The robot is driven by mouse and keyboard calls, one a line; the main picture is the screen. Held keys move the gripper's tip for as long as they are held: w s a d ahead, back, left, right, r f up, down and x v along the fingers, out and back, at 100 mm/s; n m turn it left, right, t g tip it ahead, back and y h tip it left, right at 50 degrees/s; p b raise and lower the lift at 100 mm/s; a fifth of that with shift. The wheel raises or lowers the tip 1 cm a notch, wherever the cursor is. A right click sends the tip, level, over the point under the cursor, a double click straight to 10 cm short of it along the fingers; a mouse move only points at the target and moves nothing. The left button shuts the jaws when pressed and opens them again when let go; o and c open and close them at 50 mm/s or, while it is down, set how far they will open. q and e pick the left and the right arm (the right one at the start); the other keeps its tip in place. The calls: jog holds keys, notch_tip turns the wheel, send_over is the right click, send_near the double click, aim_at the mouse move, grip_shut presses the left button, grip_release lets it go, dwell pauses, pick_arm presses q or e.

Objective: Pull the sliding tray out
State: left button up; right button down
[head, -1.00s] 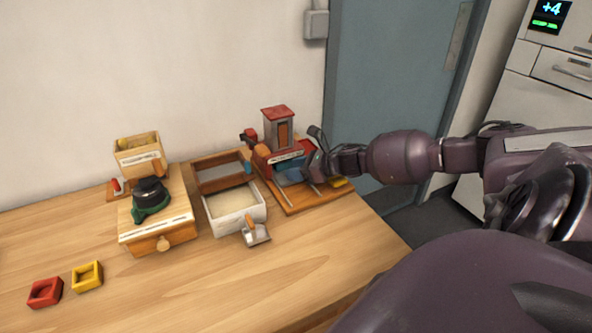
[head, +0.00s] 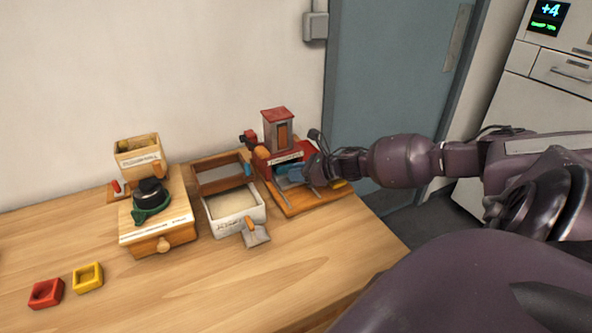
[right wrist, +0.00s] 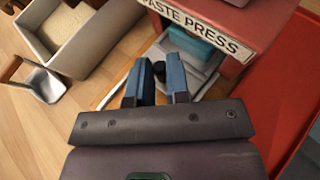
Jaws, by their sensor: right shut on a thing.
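The red paste press (head: 279,150) stands on a wooden base at the right end of the table; its label reads "PASTE PRESS" in the right wrist view (right wrist: 205,25). Its grey sliding tray (right wrist: 208,77) lies under the press opening, with a blue block (right wrist: 190,46) at the opening. My right gripper (right wrist: 160,78) is shut on the black knob (right wrist: 159,68) at the tray's front, one blue finger on each side. In the head view the right gripper (head: 310,172) partly hides the tray. My left gripper is not in view.
A white box of pale powder (head: 233,222) with a scoop (head: 256,236) stands left of the press. A wooden drawer unit (head: 157,232) is further left. Red (head: 46,293) and yellow (head: 88,277) moulds lie front left. The table's front middle is clear.

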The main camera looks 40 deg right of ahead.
jog(key=s+p, duration=0.1)
jog(key=s, duration=0.1)
jog(key=s+a+p, duration=0.1)
jog(key=s, duration=0.2)
jog(key=s+a+p, duration=0.1)
jog(key=s+p, duration=0.1)
jog(key=shift+s+a, duration=0.25)
jog(key=shift+s, duration=0.1)
jog(key=shift+s+a+p, duration=0.15)
jog(key=shift+s+p, duration=0.15)
jog(key=shift+s, duration=0.35)
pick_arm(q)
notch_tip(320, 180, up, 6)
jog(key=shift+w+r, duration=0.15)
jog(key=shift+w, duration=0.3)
pick_arm(e)
jog(key=shift+f, duration=0.1)
jog(key=shift+a, duration=0.1)
jog(key=c, duration=1.1)
grip_release()
jog(key=shift+s, duration=0.25)
jog(key=shift+w, duration=0.1)
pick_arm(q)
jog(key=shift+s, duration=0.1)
pick_arm(e)
jog(key=v, duration=1.1)
